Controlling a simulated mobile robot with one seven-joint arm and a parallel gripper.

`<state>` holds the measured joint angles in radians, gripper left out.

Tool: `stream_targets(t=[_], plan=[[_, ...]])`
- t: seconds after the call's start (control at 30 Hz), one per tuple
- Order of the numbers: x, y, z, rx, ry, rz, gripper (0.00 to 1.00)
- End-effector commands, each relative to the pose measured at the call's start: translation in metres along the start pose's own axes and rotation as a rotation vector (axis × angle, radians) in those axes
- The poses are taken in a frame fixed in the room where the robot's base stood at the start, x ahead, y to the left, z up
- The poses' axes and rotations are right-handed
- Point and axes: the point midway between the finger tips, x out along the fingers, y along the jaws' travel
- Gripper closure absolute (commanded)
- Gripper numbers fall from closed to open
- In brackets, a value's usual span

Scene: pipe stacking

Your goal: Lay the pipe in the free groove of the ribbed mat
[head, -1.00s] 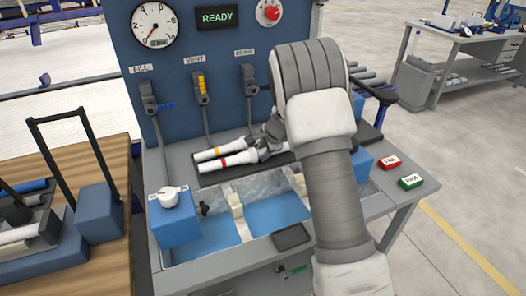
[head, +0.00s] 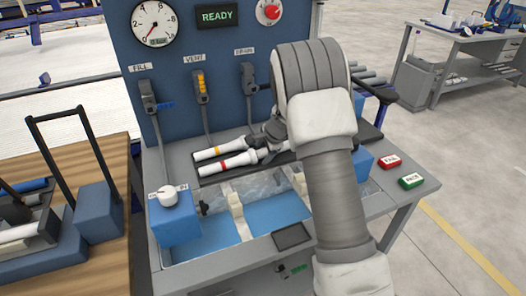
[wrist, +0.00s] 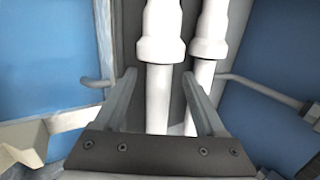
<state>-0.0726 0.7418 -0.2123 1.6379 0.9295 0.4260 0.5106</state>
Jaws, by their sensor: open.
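Two white pipes lie side by side at the left end of the dark ribbed mat (head: 371,134) in the head view. The far pipe has an orange band (head: 219,151); the near pipe has a red band (head: 238,161). My gripper (head: 274,139) is low over the pipes' right part, partly hidden by my own arm. In the wrist view my open gripper (wrist: 160,76) has its fingers either side of one white pipe (wrist: 158,95). The other pipe (wrist: 207,50) runs beside it, partly behind the right finger. Most of the mat's grooves are hidden by my arm.
A trough with blue floor (head: 207,236) lies in front of the mat. A blue panel (head: 180,112) with hoses and a gauge stands behind. A tray of pipes (head: 25,235) stands at left.

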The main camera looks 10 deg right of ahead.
Motion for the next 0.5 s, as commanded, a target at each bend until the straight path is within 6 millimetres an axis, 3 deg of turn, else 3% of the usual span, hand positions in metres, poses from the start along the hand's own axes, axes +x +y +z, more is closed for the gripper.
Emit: stream_targets(t=[0.27, 0.5], plan=[[-0.016, -0.001, 0.0, 0.0, 0.001, 0.0, 0.27], [-0.068, -0.002, 0.0, 0.0, 0.001, -0.004, 0.27]])
